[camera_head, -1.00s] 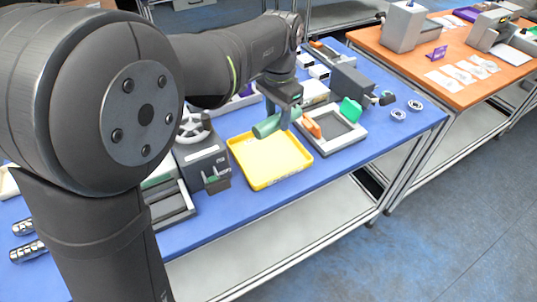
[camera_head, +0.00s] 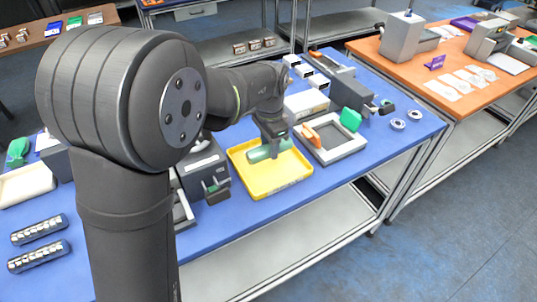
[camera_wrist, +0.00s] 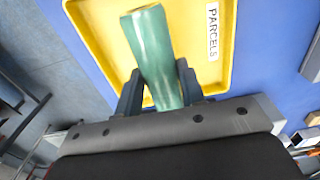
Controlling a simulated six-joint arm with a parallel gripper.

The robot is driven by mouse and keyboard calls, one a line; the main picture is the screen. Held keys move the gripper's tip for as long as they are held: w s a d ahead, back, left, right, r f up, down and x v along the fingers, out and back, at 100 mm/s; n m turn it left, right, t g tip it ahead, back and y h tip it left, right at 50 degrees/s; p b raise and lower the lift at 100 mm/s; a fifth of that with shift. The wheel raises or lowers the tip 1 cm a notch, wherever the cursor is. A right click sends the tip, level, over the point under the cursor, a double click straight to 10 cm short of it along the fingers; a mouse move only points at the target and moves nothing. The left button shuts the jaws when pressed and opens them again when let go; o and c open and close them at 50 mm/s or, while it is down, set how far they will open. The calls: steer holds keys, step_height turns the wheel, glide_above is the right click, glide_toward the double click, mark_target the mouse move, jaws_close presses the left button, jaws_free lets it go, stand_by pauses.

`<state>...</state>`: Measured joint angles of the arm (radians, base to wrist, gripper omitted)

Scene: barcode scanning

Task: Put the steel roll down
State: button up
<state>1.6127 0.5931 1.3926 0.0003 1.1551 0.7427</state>
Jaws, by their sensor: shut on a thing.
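The steel roll (camera_head: 260,154) shows as a smooth green cylinder over the yellow tray (camera_head: 272,184). My gripper (camera_head: 273,149) is shut on it from above. In the wrist view the roll (camera_wrist: 152,45) lies between the two dark fingers (camera_wrist: 159,74), its far end pointing away over the tray (camera_wrist: 98,28), which is labelled PARCELS. I cannot tell whether the roll touches the tray floor. The fingers partly hide the roll's near end.
The blue table's front edge runs close before the tray. Two metallic racks (camera_head: 40,257) lie at the far left.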

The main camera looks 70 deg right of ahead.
mark_target(269, 144)
steer(key=shift+w+d+f, duration=0.1)
steer(key=shift+w+f, duration=0.05)
steer(key=shift+f, duration=1.95)
steer(key=shift+f, duration=0.1)
steer(key=o, duration=1.2)
steer(key=shift+f, duration=0.1)
steer(key=shift+o, duration=0.2)
step_height(269, 144, up, 12)
steer(key=shift+r, duration=0.2)
steer(key=shift+f, duration=0.1)
